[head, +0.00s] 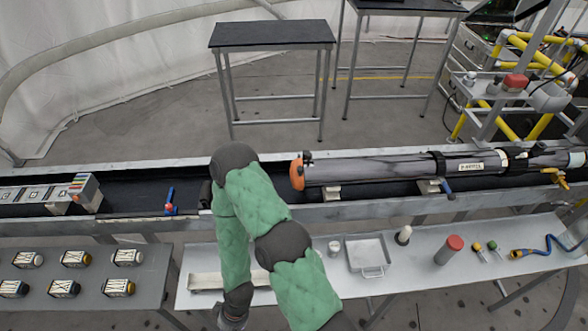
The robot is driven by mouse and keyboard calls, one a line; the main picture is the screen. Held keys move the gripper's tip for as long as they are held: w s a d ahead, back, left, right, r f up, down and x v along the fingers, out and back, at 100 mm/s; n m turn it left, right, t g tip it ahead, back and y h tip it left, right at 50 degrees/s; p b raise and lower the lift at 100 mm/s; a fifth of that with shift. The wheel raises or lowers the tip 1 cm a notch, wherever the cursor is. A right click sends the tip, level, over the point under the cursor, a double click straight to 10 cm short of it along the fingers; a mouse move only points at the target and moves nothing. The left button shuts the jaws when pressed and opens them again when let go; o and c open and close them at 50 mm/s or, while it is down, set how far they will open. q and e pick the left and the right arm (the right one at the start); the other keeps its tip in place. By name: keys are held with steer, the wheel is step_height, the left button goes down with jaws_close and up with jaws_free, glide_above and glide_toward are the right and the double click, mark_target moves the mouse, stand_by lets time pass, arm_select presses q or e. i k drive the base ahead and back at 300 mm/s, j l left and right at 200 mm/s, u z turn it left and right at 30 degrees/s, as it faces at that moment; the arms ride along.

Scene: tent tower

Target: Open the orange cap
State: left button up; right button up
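The orange cap (297,174) sits on the left end of a long dark tube (380,168) that lies lengthwise in the trough. It appears closed over the tube's end. One of my green-sleeved arms, bent with its dark joint raised, stands just left of the cap and apart from it. Its lower parts run down to the bottom edge of the view. I see no fingertips of either gripper.
The trough (130,194) holds a small blue-and-red piece (170,203) and a grey block at far left. Several small boxes stand on the left table (95,272).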

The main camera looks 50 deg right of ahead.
mark_target(296, 170)
steer(key=k+z, duration=0.2)
steer(key=z, duration=0.25)
steer(key=k+z, duration=0.2)
steer(key=z, duration=0.25)
steer(key=l+z, duration=0.1)
steer(key=z, duration=0.6)
